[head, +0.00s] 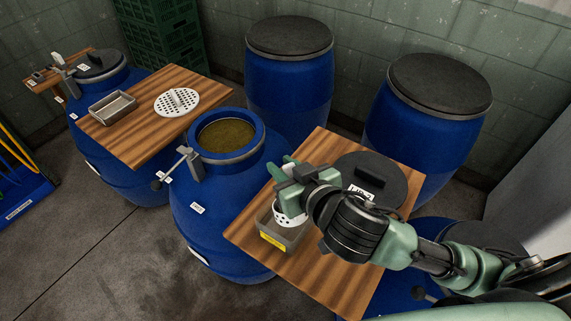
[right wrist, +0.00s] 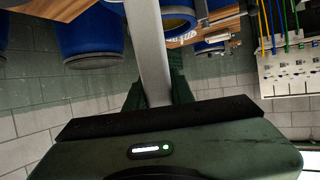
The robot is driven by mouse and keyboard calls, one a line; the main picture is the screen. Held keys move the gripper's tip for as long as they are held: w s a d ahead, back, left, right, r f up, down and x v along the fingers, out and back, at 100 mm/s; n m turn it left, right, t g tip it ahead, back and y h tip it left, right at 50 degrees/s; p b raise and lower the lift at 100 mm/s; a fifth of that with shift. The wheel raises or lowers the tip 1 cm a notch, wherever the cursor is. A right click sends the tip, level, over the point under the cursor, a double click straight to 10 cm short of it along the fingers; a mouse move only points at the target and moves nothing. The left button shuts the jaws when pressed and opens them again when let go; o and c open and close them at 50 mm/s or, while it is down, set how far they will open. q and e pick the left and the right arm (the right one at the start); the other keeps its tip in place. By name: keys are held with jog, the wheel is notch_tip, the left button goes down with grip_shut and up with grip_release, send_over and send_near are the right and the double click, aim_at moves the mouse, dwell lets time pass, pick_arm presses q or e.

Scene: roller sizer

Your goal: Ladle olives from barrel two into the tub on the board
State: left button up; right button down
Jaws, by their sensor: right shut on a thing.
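The open blue barrel (head: 184,222), full of dark olive-brown contents (head: 227,134), stands in the middle of the head view. The grey metal tub (head: 291,235) with a yellow label sits on the right wooden board (head: 318,270). My right gripper (head: 284,178) is shut on the ladle's handle, a long grey bar in the right wrist view (right wrist: 150,55). The ladle's white perforated bowl (head: 289,217) is at the tub, below my gripper; I cannot tell whether it touches it or holds olives. My left gripper is not in view.
A black lid (head: 390,172) with a white label lies on the right board, close behind my arm. A left board (head: 135,148) holds another tray (head: 113,112) and a white perforated disc (head: 178,102). Closed blue barrels (head: 290,90) (head: 425,125) stand behind. Floor at front left is clear.

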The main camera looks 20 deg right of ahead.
jog(key=w+a+f+g+h+p, duration=0.1)
jog(key=w+f+g+h+p, duration=0.1)
jog(key=w+f+g+p, duration=0.6)
jog(key=shift+a+f+g+p, duration=0.25)
jog(key=shift+a+g+p, duration=0.05)
jog(key=shift+g+p, duration=1.35)
dwell(1.3)
dwell(0.3)
jog(key=shift+f, duration=0.1)
